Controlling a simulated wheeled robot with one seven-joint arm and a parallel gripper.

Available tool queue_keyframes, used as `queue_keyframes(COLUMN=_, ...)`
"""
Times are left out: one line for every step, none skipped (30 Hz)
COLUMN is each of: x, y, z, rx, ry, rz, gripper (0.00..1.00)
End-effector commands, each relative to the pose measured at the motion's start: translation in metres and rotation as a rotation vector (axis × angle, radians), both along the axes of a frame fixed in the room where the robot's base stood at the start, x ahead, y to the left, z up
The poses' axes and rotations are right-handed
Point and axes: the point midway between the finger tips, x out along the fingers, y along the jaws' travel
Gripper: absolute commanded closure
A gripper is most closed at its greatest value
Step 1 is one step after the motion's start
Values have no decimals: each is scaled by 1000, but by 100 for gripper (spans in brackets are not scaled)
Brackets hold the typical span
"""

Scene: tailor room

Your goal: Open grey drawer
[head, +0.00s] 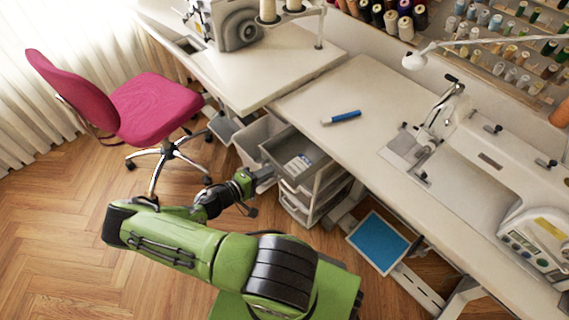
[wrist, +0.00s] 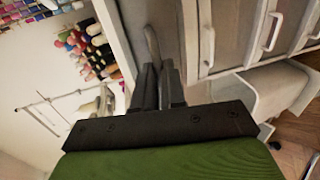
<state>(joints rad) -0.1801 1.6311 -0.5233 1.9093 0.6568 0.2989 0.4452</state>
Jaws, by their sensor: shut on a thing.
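The grey drawer (head: 284,146) is the top one of a small drawer unit under the table. It stands pulled out, and I see into it from above. A white and blue packet lies inside. My gripper (head: 264,175) is at the drawer's front. In the wrist view, my gripper's two dark fingers (wrist: 159,84) are close together on the drawer's grey handle (wrist: 152,43). The fingertips partly hide the handle. The grey drawer front (wrist: 165,20) shows beside it.
Lower white drawers (head: 298,206) with pale handles sit below. A white bin (head: 256,137) stands left of the unit. A pink chair (head: 150,105) is at left. The white table (head: 350,95) overhangs the unit. Wooden floor (head: 60,240) is clear at left.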

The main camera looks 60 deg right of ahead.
Motion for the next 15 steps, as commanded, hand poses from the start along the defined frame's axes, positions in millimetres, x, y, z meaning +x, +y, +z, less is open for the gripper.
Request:
queue_keyframes(x=5, y=11, z=-2, rx=2, ry=-1, rz=3, gripper=100)
queue_keyframes(x=8, y=16, z=-2, rx=1, ry=-2, rz=3, gripper=100)
queue_keyframes(x=11, y=23, z=-1, rx=0, ry=-2, rz=3, gripper=100)
queue_keyframes(x=13, y=28, z=-1, rx=0, ry=-2, rz=3, gripper=100)
queue_keyframes(x=15, y=32, z=-2, rx=0, ry=-2, rz=3, gripper=100)
queue_keyframes(x=17, y=38, z=-2, rx=1, ry=-2, rz=2, gripper=100)
queue_keyframes(x=19, y=42, z=-2, rx=1, ry=-2, rz=3, gripper=100)
queue_keyframes(x=20, y=45, z=-1, rx=0, ry=-2, rz=2, gripper=100)
queue_keyframes(x=21, y=49, z=-1, rx=1, ry=-1, rz=1, gripper=100)
queue_keyframes(x=23, y=52, z=-1, rx=1, ry=-1, rz=2, gripper=100)
queue_keyframes(x=24, y=54, z=-1, rx=1, ry=-1, rz=1, gripper=100)
queue_keyframes(x=24, y=57, z=-1, rx=1, ry=0, rz=0, gripper=100)
queue_keyframes(x=25, y=58, z=-1, rx=1, ry=0, rz=0, gripper=100)
queue_keyframes(x=26, y=60, z=-1, rx=1, ry=0, rz=0, gripper=100)
queue_keyframes(x=26, y=61, z=-1, rx=1, ry=0, rz=0, gripper=100)
